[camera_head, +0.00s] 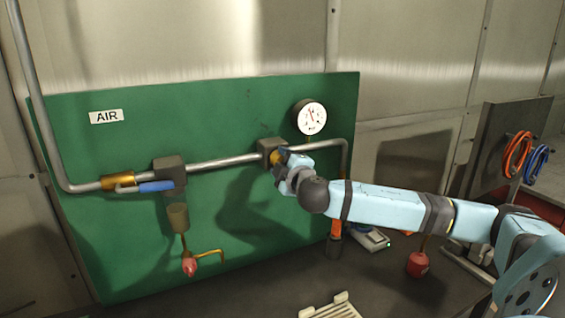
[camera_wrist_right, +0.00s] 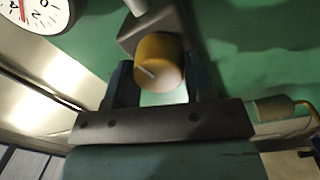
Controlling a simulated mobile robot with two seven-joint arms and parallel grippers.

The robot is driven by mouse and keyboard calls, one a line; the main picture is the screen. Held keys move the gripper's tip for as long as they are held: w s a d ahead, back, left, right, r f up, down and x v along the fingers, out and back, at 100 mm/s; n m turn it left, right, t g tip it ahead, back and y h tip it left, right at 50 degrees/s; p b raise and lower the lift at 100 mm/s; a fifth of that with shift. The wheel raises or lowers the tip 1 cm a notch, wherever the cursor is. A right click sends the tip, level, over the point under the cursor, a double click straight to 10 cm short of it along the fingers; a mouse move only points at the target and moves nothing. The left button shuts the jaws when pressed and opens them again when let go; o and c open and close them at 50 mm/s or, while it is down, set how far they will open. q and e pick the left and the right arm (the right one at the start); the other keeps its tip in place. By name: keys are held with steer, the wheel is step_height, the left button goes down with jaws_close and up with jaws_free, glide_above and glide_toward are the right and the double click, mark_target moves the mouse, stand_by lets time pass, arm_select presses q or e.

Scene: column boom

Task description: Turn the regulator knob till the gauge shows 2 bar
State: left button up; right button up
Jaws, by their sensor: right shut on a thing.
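The regulator is a dark block (camera_head: 268,147) on the grey pipe, on a green panel (camera_head: 110,240). Its yellow knob (camera_wrist_right: 160,62) has a white pointer line and sits between the fingers of my right gripper (camera_wrist_right: 160,85) in the right wrist view. My right gripper (camera_head: 282,160) is shut on the knob and hides most of it in the head view. The gauge is partly cut off in the right wrist view (camera_wrist_right: 32,10). My left gripper is not in view.
A blue-handled valve (camera_head: 155,186) with a brass fitting sits left on the pipe. Orange and blue hose coils (camera_head: 518,155) hang at the right. A white rack (camera_head: 332,308) lies at the front.

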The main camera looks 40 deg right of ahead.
steer(key=shift+n, duration=1.6)
steer(key=o, duration=0.9)
steer(key=shift+b+v, duration=1.1)
steer(key=shift+v, duration=5.8)
